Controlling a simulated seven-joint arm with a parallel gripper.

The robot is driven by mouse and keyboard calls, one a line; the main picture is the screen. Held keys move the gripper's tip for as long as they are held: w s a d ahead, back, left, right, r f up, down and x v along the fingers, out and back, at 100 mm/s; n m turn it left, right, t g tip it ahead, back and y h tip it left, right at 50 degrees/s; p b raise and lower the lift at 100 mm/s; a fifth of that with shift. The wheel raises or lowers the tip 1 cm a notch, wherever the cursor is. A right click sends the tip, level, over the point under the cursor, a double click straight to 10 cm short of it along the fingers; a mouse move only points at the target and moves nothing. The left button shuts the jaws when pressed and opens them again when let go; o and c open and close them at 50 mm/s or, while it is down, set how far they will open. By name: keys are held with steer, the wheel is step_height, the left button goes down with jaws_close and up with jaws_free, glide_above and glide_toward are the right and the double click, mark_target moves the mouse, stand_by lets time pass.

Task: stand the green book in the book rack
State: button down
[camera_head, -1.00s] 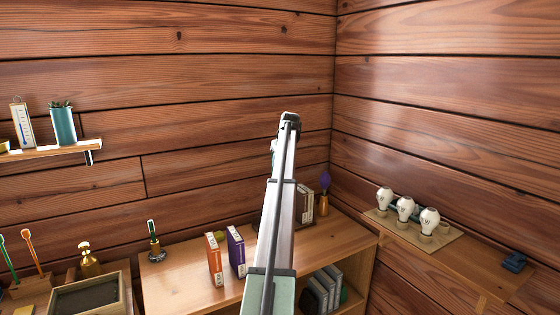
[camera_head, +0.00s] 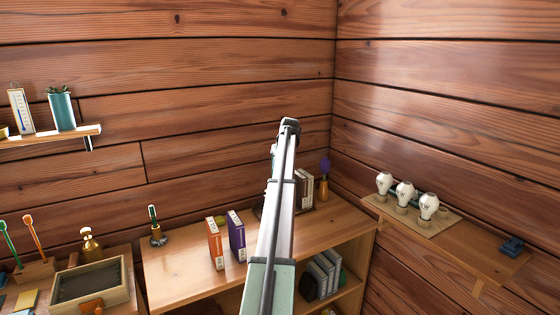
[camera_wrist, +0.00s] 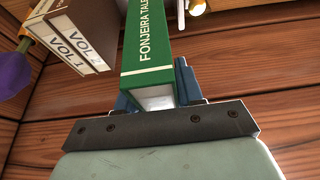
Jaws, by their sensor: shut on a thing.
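The green book (camera_wrist: 150,45) is between the blue fingers of my gripper (camera_wrist: 162,88) in the wrist view. The fingers are shut on it, one on each side, and its white lettered spine faces the camera. Its far end runs out of the top of the picture. In the head view my arm hides the gripper and the green book. Brown-and-white books marked VOL 1 and VOL 2 (camera_wrist: 68,38) are left of the green book in the wrist view. Similar books (camera_head: 305,190) stand right of my arm in the head view. I cannot clearly make out the book rack.
An orange book (camera_head: 215,243) and a purple book (camera_head: 236,236) stand on the wooden bookcase top (camera_head: 185,262), left of my arm. A vase with a purple flower (camera_head: 324,180) is at the back right corner. White lamp-like objects (camera_head: 404,193) stand on the right wall shelf (camera_head: 470,250).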

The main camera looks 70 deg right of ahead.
steer(key=shift+f, duration=5.05)
steer(key=c, duration=0.6)
jaws_free()
steer(key=shift+c, duration=0.2)
steer(key=v, duration=1.3)
steer(key=shift+s+a+r, duration=0.1)
steer(key=shift+a+r, duration=0.05)
steer(key=shift+r, duration=0.2)
